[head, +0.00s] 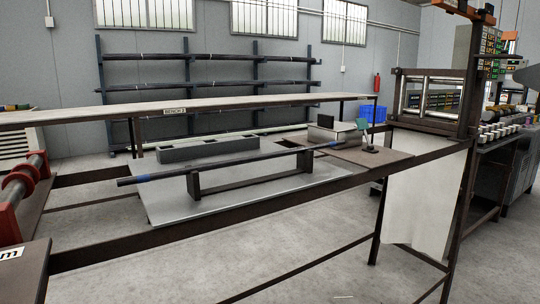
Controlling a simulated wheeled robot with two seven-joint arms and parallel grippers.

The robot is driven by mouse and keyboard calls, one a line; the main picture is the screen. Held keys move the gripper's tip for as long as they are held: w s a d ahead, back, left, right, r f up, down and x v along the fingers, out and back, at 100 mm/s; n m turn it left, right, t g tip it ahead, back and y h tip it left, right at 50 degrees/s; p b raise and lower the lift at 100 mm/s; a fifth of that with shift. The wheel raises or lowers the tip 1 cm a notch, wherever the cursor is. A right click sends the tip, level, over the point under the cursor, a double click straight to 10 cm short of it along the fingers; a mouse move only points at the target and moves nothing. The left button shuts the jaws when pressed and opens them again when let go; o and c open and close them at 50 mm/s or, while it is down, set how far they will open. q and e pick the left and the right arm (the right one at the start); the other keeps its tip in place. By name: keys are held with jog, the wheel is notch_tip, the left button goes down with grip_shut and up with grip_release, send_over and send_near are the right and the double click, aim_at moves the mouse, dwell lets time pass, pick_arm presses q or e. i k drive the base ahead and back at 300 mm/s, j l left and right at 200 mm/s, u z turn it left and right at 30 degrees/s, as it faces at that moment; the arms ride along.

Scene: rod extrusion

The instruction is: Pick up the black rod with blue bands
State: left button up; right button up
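The black rod with blue bands (235,163) lies across a dark support stand (250,181) in the middle of the head view. One blue band shows near its left end and another near its right end. The rod slopes up to the right in the picture, and its left end juts out past the stand. Neither of my grippers is in view, and nothing is touching the rod except the stand.
The stand sits on a pale plate (165,209) within a dark metal frame (180,238). A long bench (230,106) runs behind. Red rollers (14,200) stand at left, and a white sheet (422,205) hangs at right.

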aim_at(143, 178)
jog(key=i+l+u, duration=0.15)
jog(key=l+u, duration=0.2)
jog(key=l, duration=0.7)
jog(key=l+u, duration=0.3)
jog(key=l, duration=0.7)
